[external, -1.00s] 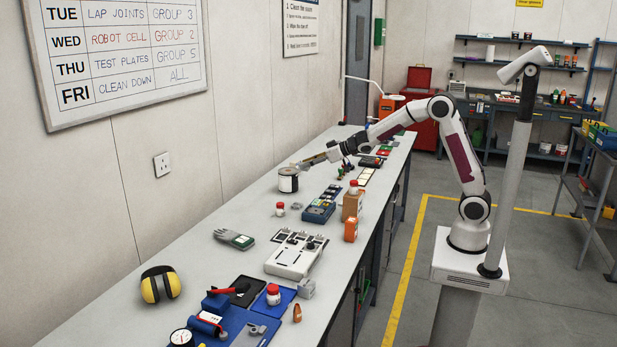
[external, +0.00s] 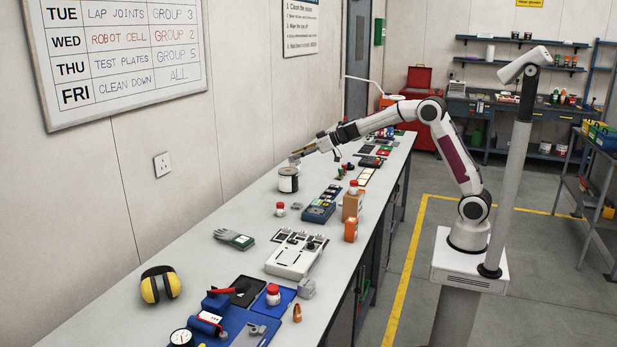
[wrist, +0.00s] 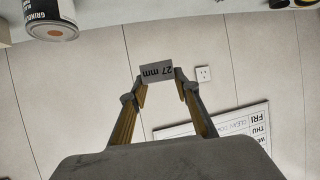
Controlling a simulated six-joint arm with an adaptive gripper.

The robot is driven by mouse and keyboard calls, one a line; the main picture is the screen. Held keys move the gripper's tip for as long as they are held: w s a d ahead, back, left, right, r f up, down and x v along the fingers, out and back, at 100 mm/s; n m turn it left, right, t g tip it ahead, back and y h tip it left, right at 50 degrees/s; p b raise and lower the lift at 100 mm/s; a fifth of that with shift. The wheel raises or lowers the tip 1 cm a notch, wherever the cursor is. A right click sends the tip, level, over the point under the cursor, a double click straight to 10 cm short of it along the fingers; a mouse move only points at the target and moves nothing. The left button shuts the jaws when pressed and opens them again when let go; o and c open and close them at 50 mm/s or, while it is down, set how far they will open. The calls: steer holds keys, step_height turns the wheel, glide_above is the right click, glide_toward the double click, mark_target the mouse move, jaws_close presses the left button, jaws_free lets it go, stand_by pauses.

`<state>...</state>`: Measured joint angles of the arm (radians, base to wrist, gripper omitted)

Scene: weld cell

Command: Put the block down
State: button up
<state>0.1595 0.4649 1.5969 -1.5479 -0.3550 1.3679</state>
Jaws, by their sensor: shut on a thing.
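My gripper (wrist: 159,79) is shut on a small grey block (wrist: 158,72) marked "27 mm", held between the two fingertips in the wrist view. In the external view my gripper (external: 294,158) is above the bench, just above the tin (external: 288,182) near the wall. The block is too small there to make out clearly. The wrist view looks at the wall, with the printing upside down. The tin (wrist: 50,20) also shows there at the top left, apart from the block.
The long grey bench (external: 205,270) runs along the wall. Bare bench shows between the glove and the tin.

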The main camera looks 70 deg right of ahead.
steer(key=w, duration=0.1)
steer(key=w+d+r+n+y, duration=0.1)
steer(key=shift+w+d, duration=0.15)
steer(key=shift+w, duration=0.25)
steer(key=s+d+f+n+g+y, duration=0.1)
steer(key=d+f+n+g+y, duration=0.2)
steer(key=d+f, duration=1.3)
steer(key=shift+d+f+n+g+y, duration=0.15)
steer(key=shift+d+n+g+y, duration=0.3)
steer(key=shift+n+y, duration=0.65)
steer(key=shift+d, duration=0.1)
steer(key=shift+f, duration=3.15)
